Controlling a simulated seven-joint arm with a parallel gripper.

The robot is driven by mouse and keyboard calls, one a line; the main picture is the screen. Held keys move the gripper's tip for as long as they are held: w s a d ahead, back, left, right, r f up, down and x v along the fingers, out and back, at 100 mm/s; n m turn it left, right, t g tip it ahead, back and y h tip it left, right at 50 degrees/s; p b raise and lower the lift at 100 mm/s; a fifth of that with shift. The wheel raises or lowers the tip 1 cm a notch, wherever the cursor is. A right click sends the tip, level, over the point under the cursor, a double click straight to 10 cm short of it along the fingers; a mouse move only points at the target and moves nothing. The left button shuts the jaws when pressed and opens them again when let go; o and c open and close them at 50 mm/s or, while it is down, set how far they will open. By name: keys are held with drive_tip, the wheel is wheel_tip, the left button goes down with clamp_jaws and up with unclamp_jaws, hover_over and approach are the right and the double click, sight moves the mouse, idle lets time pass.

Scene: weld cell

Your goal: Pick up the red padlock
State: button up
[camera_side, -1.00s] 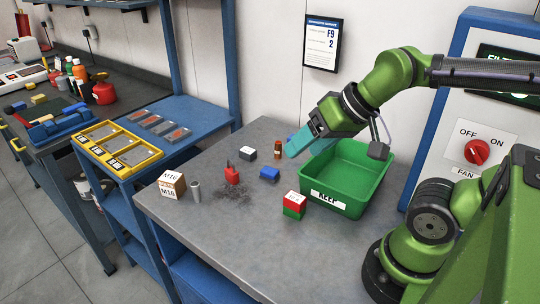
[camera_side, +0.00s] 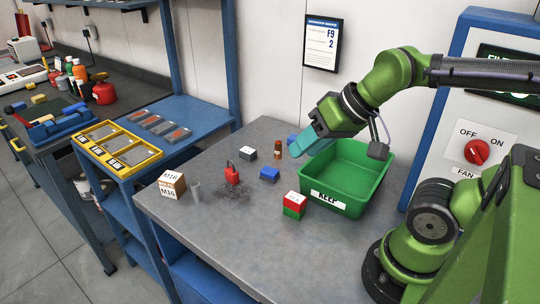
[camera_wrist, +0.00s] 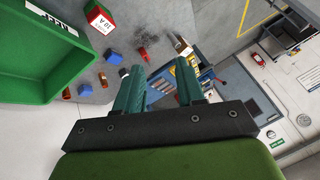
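The red padlock (camera_side: 232,176) stands on the grey workbench, near its middle, beside a dark smudge. In the wrist view a small red shape that looks like the padlock (camera_wrist: 144,55) shows just beyond the fingers. My gripper (camera_side: 299,148) is above the bench, up and to the right of the padlock in the side view, near the green bin's left rim. In the wrist view its two teal fingers (camera_wrist: 159,66) are apart with nothing between them. The gripper is clear of the padlock.
Near the padlock are a blue block (camera_side: 269,174), a dark white-topped block (camera_side: 248,153), a brown cylinder (camera_side: 278,148) and a grey cylinder (camera_side: 196,192). An M16 box (camera_side: 172,185) stands left, a red-green box (camera_side: 294,205) right. The green bin (camera_side: 372,161) is at the right.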

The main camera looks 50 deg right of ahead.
wheel_tip(320, 180, down, 5)
drive_tip(key=w+g, duration=0.2)
drive_tip(key=w, duration=0.1)
drive_tip(key=n+t+h, duration=0.4)
drive_tip(key=t, duration=0.4)
hover_over(230, 161)
drive_tip(key=s, duration=0.2)
wheel_tip(230, 161, down, 8)
wheel_tip(230, 161, down, 6)
drive_tip(key=shift+f, duration=0.1)
drive_tip(key=shift+x, duration=2.5)
drive_tip(key=shift+a, duration=0.1)
clamp_jaws()
